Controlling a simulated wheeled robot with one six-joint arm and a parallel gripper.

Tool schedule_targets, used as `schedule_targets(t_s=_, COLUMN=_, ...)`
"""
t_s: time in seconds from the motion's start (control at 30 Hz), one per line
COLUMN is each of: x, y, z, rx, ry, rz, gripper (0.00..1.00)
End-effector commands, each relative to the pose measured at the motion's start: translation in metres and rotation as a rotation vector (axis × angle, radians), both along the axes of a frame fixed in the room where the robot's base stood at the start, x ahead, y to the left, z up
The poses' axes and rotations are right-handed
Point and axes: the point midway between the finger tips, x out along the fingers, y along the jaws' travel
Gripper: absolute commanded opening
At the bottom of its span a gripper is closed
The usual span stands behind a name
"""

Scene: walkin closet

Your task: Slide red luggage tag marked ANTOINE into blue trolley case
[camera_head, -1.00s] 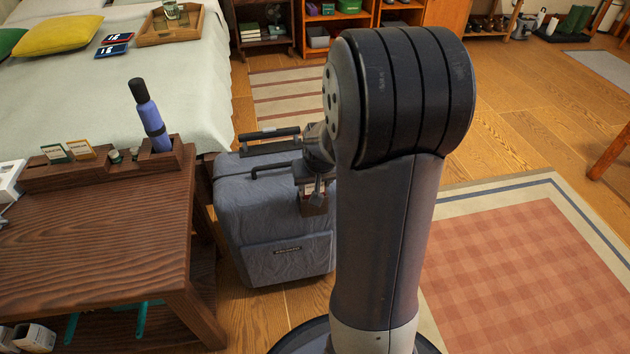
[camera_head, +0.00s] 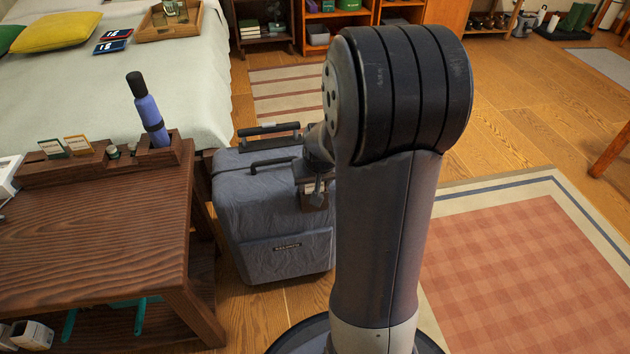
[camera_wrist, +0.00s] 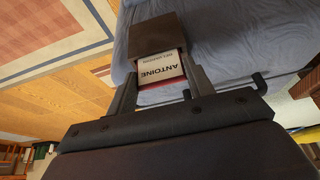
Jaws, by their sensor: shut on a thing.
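The blue trolley case (camera_head: 285,222) stands upright on the floor between the wooden table and my arm, its black handle raised. My gripper (camera_wrist: 160,70) is shut on the red luggage tag (camera_wrist: 162,82), whose white face reads ANTOINE, upside down in the wrist view. The tag's far end meets a brown holder (camera_wrist: 157,33) lying against the blue case (camera_wrist: 225,35). That end is hidden, so I cannot tell how deep it sits in the holder. In the head view, my gripper (camera_head: 316,190) is at the case's upper right, largely covered by my arm.
A dark wooden table (camera_head: 95,240) stands close to the case's left, with a blue bottle (camera_head: 149,112) in its organiser. The bed (camera_head: 120,90) lies behind. A red checked rug (camera_head: 530,270) and open wooden floor (camera_head: 530,110) lie to the right.

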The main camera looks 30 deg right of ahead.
Motion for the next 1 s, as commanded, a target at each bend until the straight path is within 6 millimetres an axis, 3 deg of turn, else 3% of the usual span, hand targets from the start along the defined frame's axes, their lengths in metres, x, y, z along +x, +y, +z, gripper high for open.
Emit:
schedule_targets(t_s=0.07, x=0.0000, y=0.0000, z=0.0001, rx=0.000, ry=0.000, rz=0.000, gripper=0.18)
schedule_targets(t_s=0.1, x=0.0000, y=0.0000, z=0.0001, rx=0.000, ry=0.000, rz=0.000, gripper=0.52)
schedule_targets(t_s=0.3, x=0.0000, y=0.0000, z=0.0001, rx=0.000, ry=0.000, rz=0.000, gripper=0.69)
schedule_targets(t_s=0.4, x=0.0000, y=0.0000, z=0.0001, rx=0.000, ry=0.000, rz=0.000, gripper=0.75)
schedule_targets(t_s=0.57, x=0.0000, y=0.0000, z=0.0001, rx=0.000, ry=0.000, rz=0.000, gripper=0.77)
schedule_targets(t_s=0.77, x=0.0000, y=0.0000, z=0.0001, rx=0.000, ry=0.000, rz=0.000, gripper=0.93)
schedule_targets(t_s=1.0, x=0.0000, y=0.0000, z=0.0008, rx=0.000, ry=0.000, rz=0.000, gripper=0.94)
